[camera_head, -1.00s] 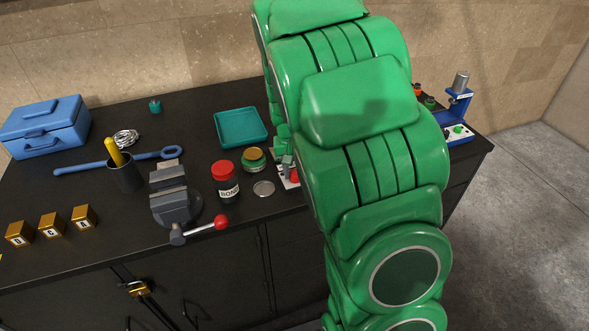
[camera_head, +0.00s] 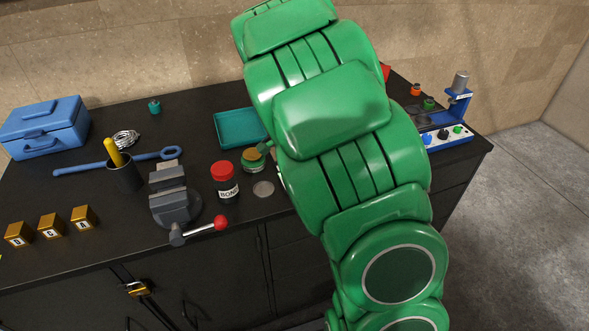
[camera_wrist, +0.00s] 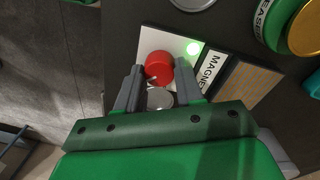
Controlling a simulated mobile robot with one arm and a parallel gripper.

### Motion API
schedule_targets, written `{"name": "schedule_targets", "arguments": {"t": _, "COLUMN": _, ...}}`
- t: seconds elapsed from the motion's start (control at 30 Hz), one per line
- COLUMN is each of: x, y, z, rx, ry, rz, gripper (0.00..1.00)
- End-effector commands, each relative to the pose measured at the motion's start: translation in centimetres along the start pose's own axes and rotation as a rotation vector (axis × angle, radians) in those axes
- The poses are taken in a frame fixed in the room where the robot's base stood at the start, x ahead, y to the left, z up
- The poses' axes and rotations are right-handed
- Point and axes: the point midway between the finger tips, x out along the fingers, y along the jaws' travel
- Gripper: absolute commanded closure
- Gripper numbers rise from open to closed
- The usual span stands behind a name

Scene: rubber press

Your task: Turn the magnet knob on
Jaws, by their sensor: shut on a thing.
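In the wrist view, a red knob (camera_wrist: 158,67) sits on a white panel (camera_wrist: 149,36) beside a label (camera_wrist: 211,69) reading "MAGNE", the rest cut off. A round light (camera_wrist: 193,48) on the panel, next to the knob, glows green. My gripper (camera_wrist: 158,73) is shut on the red knob, with one grey finger on each side of it. A silver round part (camera_wrist: 160,98) shows between the fingers, nearer my palm. In the head view, my green arm hides the gripper and the knob.
A tin with a yellow lid (camera_head: 252,157), a flat silver disc (camera_head: 263,189), a teal tray (camera_head: 240,129) and a red-capped bottle (camera_head: 224,182) stand left of my arm. A vise (camera_head: 172,196) is farther left. A blue press (camera_head: 457,115) stands right.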

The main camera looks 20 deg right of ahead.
Motion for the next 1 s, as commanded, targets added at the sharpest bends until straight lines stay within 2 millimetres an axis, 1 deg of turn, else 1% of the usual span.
{"name": "schedule_targets", "arguments": {"t": 0.3, "x": 0.01, "y": 0.04, "z": 0.0, "rx": 0.101, "ry": -0.006, "rz": 0.001, "gripper": 0.94}}
{"name": "schedule_targets", "arguments": {"t": 0.8, "x": 0.01, "y": 0.02, "z": 0.02, "rx": 0.116, "ry": -0.007, "rz": 0.001, "gripper": 0.94}}
{"name": "schedule_targets", "arguments": {"t": 0.83, "x": 0.02, "y": 0.02, "z": 0.01, "rx": 0.116, "ry": -0.007, "rz": 0.001, "gripper": 0.59}}
{"name": "schedule_targets", "arguments": {"t": 0.97, "x": 0.01, "y": 0.01, "z": 0.0, "rx": 0.116, "ry": -0.007, "rz": 0.0, "gripper": 0.39}}
{"name": "schedule_targets", "arguments": {"t": 1.0, "x": 0.01, "y": 0.01, "z": 0.0, "rx": 0.116, "ry": -0.007, "rz": 0.0, "gripper": 0.38}}
